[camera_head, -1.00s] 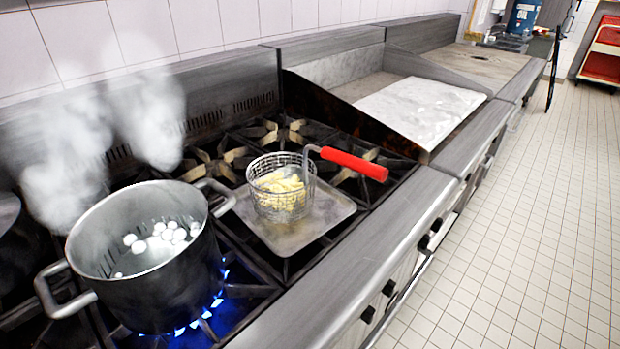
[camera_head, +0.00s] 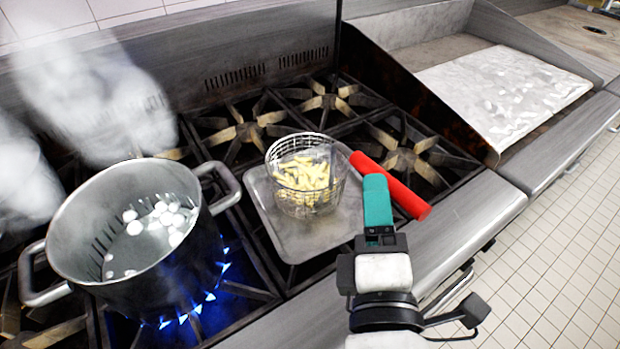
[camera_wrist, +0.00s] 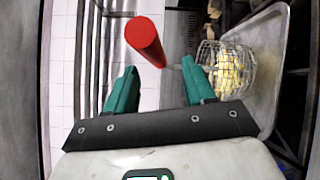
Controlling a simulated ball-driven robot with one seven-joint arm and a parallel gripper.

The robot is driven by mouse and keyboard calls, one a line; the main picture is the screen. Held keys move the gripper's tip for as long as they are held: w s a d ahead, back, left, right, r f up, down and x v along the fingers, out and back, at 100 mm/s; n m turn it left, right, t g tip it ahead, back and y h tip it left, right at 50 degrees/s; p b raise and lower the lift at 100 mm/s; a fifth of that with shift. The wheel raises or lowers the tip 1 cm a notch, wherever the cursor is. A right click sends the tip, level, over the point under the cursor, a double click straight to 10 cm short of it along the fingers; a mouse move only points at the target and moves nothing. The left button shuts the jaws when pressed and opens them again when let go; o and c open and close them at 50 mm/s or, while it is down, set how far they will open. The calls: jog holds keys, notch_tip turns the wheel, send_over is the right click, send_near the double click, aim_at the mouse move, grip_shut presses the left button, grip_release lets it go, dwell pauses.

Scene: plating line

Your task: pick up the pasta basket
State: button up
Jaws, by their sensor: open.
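The pasta basket (camera_head: 303,207) is a round wire basket with pale pasta in it. It stands on a metal tray (camera_head: 285,240) on the stove. Its red handle (camera_head: 403,196) sticks out to the right, and my gripper hides part of it. My gripper (camera_head: 377,190) has green fingers and is close to the handle. In the wrist view the fingers are apart, with the end of the red handle (camera_wrist: 145,40) showing between and beyond them. The basket (camera_wrist: 228,72) is right of the fingers there. I cannot tell whether a finger touches the handle.
A steaming pot (camera_head: 135,240) with white bubbles stands on a lit burner with blue flames, left of the tray. A flat griddle (camera_head: 505,85) with a raised side wall is at the right. The stove's front edge (camera_head: 460,225) lies beneath my arm. Tiled floor is clear.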

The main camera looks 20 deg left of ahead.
aim_at(373, 166)
jog(key=shift+p+x, duration=0.6)
jog(key=shift+x, duration=2.3)
jog(key=shift+a+r, duration=0.1)
jog(key=shift+r, duration=0.05)
jog(key=shift+c, duration=0.2)
jog(key=shift+s+r, duration=0.1)
grip_shut()
